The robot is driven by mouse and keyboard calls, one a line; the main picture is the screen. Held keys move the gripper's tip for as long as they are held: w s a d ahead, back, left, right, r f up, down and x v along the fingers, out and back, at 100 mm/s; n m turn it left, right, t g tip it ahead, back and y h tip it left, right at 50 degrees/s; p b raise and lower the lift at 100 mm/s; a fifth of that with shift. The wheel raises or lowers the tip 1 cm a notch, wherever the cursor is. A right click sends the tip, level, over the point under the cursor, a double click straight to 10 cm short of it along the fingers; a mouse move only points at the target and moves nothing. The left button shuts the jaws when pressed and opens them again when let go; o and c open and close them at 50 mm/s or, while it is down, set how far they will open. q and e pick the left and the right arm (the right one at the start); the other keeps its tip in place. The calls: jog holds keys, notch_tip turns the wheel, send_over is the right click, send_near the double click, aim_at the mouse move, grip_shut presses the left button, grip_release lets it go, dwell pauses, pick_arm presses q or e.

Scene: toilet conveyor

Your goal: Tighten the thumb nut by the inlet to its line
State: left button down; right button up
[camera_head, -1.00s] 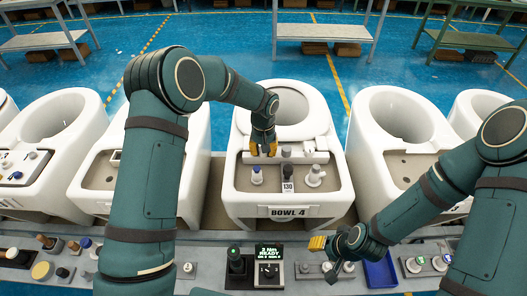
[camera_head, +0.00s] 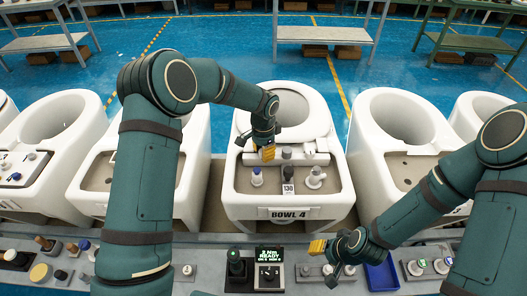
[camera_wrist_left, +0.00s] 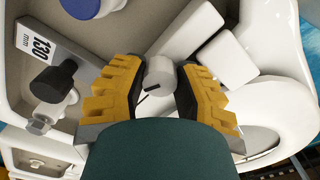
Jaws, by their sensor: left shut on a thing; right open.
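The thumb nut (camera_wrist_left: 160,74) is a small pale grey cylinder with a dark line on its side, seen in the left wrist view. My left gripper (camera_wrist_left: 158,88) has its yellow ribbed fingers shut on it, one on each side. In the head view my left gripper (camera_head: 263,153) is over the back left of the deck of BOWL 4 (camera_head: 334,186), and the nut cannot be made out there. The mark that the line meets cannot be told. My right gripper (camera_head: 317,246) is open and empty above the front bench.
A blue-based fitting (camera_head: 257,177), a "130 mm" gauge (camera_head: 288,187) with a dark knob and a grey-white fitting (camera_head: 315,177) stand on the deck. White blocks (camera_wrist_left: 188,30) sit close to the nut. A controller reading READY (camera_head: 269,268) and a blue tray (camera_head: 382,275) are in front.

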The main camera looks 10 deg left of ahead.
pick_arm(q)
jog(key=m, duration=0.6)
jog(key=shift+f+m+p, duration=0.1)
jog(key=shift+m+p, duration=0.2)
jog(key=m, duration=0.6)
jog(key=shift+a+p, duration=0.1)
jog(key=shift+p, duration=0.3)
jog(key=c, duration=0.6)
grip_release()
jog(key=shift+w+r, duration=0.1)
jog(key=shift+r, duration=0.35)
notch_tip(320, 180, up, 11)
